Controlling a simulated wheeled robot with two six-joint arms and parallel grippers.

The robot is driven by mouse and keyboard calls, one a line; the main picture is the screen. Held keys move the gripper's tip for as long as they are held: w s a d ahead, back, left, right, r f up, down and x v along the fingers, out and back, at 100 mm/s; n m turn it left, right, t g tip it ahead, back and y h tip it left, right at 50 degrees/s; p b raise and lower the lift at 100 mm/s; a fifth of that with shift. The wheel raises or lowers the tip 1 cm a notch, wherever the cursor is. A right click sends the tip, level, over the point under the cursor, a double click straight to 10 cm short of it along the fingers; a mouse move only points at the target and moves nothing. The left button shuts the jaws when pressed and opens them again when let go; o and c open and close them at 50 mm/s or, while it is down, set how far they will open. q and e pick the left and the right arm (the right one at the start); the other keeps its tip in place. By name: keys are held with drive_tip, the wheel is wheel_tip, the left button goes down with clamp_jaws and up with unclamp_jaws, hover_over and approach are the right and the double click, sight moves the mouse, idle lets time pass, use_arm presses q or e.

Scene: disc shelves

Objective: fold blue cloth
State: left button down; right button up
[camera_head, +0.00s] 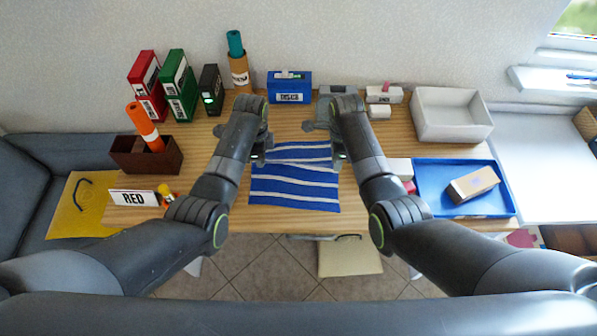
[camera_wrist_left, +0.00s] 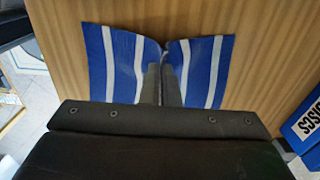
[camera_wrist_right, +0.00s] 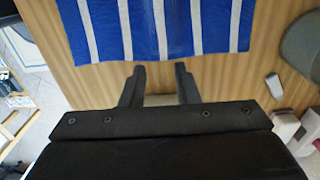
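My right gripper (camera_head: 339,153) is at the cloth's right side. In the right wrist view, its fingers (camera_wrist_right: 158,70) are apart and empty, just short of the cloth's edge (camera_wrist_right: 150,30). My arms hide part of the table around the cloth.
A blue DISCS box (camera_head: 289,96) stands behind the cloth. A blue tray (camera_head: 437,205) with a cardboard box (camera_head: 473,185) and a white bin (camera_head: 450,132) are to the right. A brown box (camera_head: 130,165) and a RED sign (camera_head: 133,198) are to the left.

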drive_tip(key=o, duration=0.5)
use_arm(q)
drive_tip(key=shift+c, duration=1.4)
unclamp_jaws()
drive_tip(key=shift+r, duration=0.1)
use_arm(e)
drive_tip(key=shift+r, duration=0.15)
use_arm(q)
wheel_tip(320, 180, up, 5)
drive_tip(key=p, duration=0.6)
drive_tip(key=shift+r, duration=0.15)
use_arm(e)
wheel_tip(320, 180, up, 6)
drive_tip(key=shift+f, duration=0.1)
